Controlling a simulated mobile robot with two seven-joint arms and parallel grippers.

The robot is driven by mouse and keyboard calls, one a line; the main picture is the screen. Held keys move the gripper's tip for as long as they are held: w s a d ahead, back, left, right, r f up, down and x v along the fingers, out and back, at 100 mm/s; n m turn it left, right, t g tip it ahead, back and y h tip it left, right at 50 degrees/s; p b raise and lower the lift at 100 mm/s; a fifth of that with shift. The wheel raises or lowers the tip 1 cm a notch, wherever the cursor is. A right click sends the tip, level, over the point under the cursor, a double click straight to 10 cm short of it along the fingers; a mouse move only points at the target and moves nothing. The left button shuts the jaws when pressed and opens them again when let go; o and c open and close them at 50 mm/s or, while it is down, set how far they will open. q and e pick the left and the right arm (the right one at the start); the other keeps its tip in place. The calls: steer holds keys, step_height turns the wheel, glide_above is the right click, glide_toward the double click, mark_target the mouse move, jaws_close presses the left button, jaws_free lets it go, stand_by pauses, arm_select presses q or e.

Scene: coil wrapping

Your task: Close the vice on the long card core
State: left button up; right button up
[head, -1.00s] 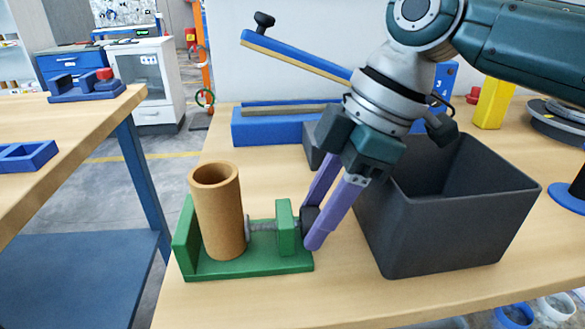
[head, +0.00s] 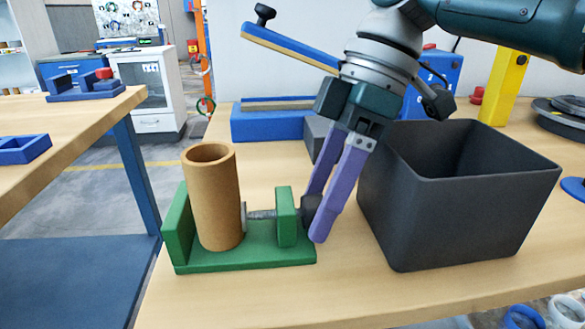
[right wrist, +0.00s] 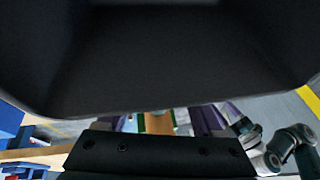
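The long card core (head: 215,200), a brown open tube, stands upright in the green vice (head: 245,259). It is between the fixed jaw (head: 179,225) on the left and the screw's pad (head: 243,217) on the right. The pad is at the core's side; I cannot tell whether it presses. My right gripper (head: 314,214) has its purple fingers on either side of the dark knob (head: 308,206) at the screw's right end and looks shut on it. In the right wrist view, the core (right wrist: 158,123) shows small between the fingers. My left gripper is not in view.
A dark grey open bin (head: 470,215) stands close right of my right gripper and fills the top of the right wrist view. Behind are a blue block (head: 268,125) with a raised lever arm (head: 290,48) and a yellow post (head: 505,85).

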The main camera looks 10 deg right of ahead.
steer(key=shift+o, duration=0.5)
steer(key=shift+r, duration=0.15)
steer(key=shift+d+r, duration=0.1)
steer(key=shift+r, duration=0.2)
steer(key=v, duration=0.9)
steer(key=shift+p, duration=0.35)
